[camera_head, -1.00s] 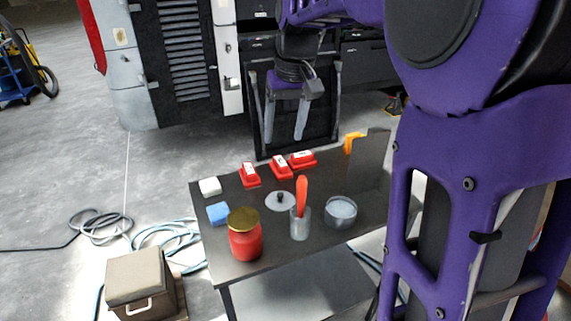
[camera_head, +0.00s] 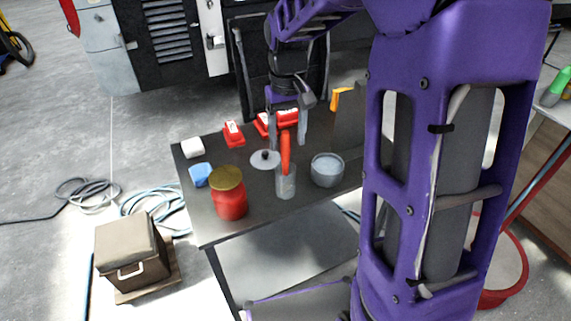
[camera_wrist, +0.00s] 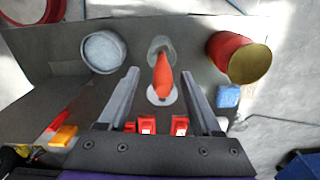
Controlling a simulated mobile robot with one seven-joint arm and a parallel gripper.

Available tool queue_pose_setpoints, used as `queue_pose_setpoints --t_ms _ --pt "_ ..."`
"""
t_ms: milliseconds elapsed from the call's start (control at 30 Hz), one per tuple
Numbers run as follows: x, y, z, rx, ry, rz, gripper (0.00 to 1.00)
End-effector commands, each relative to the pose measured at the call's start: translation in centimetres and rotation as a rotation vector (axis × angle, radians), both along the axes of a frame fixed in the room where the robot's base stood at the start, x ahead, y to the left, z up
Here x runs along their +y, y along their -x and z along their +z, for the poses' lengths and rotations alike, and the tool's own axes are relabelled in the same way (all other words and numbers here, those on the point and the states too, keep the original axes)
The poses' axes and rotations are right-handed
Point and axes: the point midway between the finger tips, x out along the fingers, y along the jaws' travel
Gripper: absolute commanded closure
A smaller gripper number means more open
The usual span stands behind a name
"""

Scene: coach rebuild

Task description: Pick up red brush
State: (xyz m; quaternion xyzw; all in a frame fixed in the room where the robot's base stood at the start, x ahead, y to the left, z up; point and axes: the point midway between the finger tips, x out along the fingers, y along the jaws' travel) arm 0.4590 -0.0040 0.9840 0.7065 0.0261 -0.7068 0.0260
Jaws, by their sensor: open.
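The red brush (camera_head: 285,147) stands upright in a grey metal cup (camera_head: 286,185) on the dark table, its red handle sticking up. My gripper (camera_head: 287,143) is open above the cup and points down, with its fingers on either side of the handle in this view. In the wrist view the red brush (camera_wrist: 163,78) shows between the two spread fingers of my gripper (camera_wrist: 161,74), apart from both. The grey metal cup (camera_wrist: 161,48) is partly hidden behind the handle, and so are the bristles.
A red jar with a gold lid (camera_head: 229,195) stands left of the cup, and a grey bowl (camera_head: 327,171) stands right. A round lid (camera_head: 264,160) lies behind. Red blocks (camera_head: 234,134), a blue sponge (camera_head: 200,174) and a white block (camera_head: 193,148) lie further back or left.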

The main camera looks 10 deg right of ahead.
Motion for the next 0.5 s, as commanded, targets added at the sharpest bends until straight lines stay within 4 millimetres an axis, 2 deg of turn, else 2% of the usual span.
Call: queue_pose_setpoints --t_ms 133,333,500 --pt "0.1 0.0 -1.2 0.003 0.000 0.000 0.34" --pt "0.4 -0.2 -4.3 0.004 0.000 0.001 0.34" --pt "0.4 -0.2 -5.4 0.000 0.000 0.000 0.34"
